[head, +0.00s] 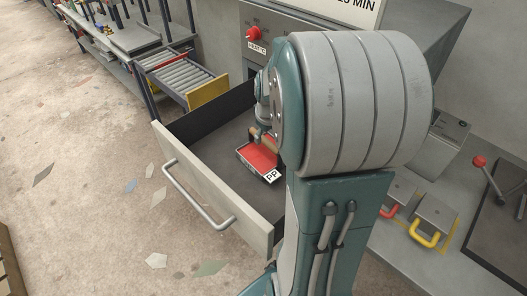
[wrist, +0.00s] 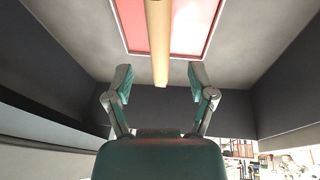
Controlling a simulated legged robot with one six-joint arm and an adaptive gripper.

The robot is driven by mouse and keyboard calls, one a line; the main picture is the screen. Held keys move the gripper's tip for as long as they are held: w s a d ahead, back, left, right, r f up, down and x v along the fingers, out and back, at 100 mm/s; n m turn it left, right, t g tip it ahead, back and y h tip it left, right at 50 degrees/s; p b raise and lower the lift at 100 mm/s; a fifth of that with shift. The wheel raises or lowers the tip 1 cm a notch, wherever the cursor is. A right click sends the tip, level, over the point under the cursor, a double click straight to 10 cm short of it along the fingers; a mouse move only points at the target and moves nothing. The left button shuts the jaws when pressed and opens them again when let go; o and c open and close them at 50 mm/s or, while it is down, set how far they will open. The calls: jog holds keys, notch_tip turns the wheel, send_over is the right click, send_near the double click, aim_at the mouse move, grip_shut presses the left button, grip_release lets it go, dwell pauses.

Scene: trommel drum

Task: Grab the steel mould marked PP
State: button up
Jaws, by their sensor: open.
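The steel mould marked PP (head: 244,154) lies in an open drawer (head: 218,187). It is a shallow grey tray with a red inside and a white PP label on its near corner. In the wrist view the mould's red face (wrist: 195,25) with its pale rim is at the top. A tan wooden handle (wrist: 158,45) stands out from it, its end between my fingertips in the picture. My gripper (wrist: 160,80) is open and empty, fingers either side of the handle's end; no contact shows. In the head view my arm partly hides the mould and handle.
Dark drawer walls surround the mould; the grey front has a bar handle (head: 198,197). A yellow plate (head: 207,92) and roller conveyor (head: 178,76) stand behind it. At right are blocks with a red handle (head: 388,210) and a yellow handle (head: 426,234).

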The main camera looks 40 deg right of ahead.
aim_at(265, 139)
jog(key=x, duration=0.5)
jog(key=shift+w, duration=0.2)
jog(key=shift+f, duration=0.25)
dwell(0.3)
grip_shut()
